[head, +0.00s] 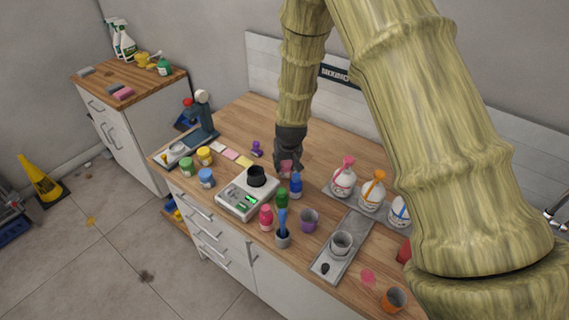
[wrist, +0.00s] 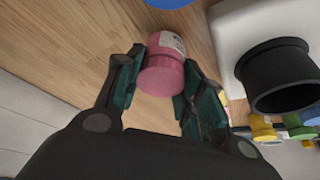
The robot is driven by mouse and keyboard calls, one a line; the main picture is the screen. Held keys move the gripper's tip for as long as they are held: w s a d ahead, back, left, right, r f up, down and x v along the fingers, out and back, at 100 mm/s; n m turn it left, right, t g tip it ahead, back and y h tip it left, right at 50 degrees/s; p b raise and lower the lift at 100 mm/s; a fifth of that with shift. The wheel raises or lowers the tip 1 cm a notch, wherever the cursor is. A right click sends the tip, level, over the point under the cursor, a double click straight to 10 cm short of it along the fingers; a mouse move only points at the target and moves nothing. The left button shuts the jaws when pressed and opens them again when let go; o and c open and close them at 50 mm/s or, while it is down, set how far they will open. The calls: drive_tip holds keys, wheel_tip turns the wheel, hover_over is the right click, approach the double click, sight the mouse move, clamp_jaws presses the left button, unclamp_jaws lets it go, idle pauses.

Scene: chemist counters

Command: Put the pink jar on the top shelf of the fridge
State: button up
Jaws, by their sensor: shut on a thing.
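The pink jar (wrist: 163,68) is between the two fingers of my gripper (wrist: 155,92) in the wrist view, and the fingers are shut on it. It has a pale label on its side. In the head view the jar (head: 287,167) shows small under my gripper (head: 288,163), at the counter behind the scale. I cannot tell whether it touches the counter. A second pink-red bottle (head: 266,217) stands in front of the scale. No fridge is in view.
A white scale (head: 240,200) bears a black cup (head: 256,176). Blue (head: 295,186) and green (head: 281,198) bottles stand close by my gripper. Pump bottles (head: 343,178) stand on a grey tray to the right. The wooden counter (head: 245,125) is clear towards the back left.

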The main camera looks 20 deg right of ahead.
drive_tip(key=shift+s+d+f, duration=0.1)
drive_tip(key=shift+s+f, duration=0.25)
drive_tip(key=shift+s, duration=0.05)
drive_tip(key=shift+w+f, duration=0.3)
drive_tip(key=shift+f, duration=0.1)
drive_tip(key=shift+s, duration=0.25)
drive_tip(key=o, duration=1)
drive_tip(key=shift+w+f, duration=0.1)
drive_tip(key=shift+w, duration=0.05)
